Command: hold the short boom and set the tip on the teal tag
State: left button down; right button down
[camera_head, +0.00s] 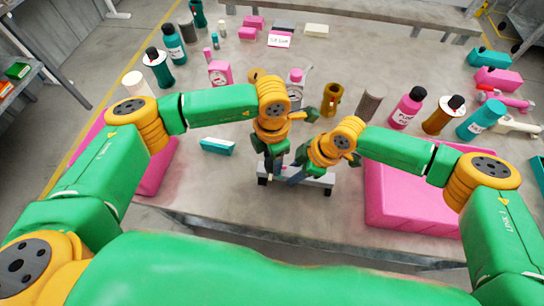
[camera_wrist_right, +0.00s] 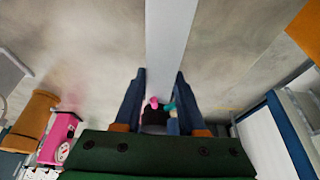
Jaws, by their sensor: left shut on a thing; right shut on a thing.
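A low pale platform on dark feet (camera_head: 318,180) stands near the front edge of the table. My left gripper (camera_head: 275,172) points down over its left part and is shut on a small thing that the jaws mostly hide. My right gripper (camera_head: 296,178) comes down beside it from the right. In the right wrist view the blue fingers of this gripper (camera_wrist_right: 158,100) are shut on a pale straight bar (camera_wrist_right: 168,40), perhaps the short boom. Small teal (camera_wrist_right: 170,107) and pink bits show between the fingers; I cannot tell whether the teal bit is the tag. The boom tip is not clear.
A teal and white block (camera_head: 217,146) lies left of the platform. A pink bin (camera_head: 412,195) stands on the right and another pink one (camera_head: 155,168) on the left.

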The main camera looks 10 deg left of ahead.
dwell(0.4)
pick_arm(q)
jog(key=shift+c, duration=1.4)
grip_release()
notch_tip(320, 180, up, 12)
pick_arm(e)
jog(key=shift+c, duration=2)
grip_release()
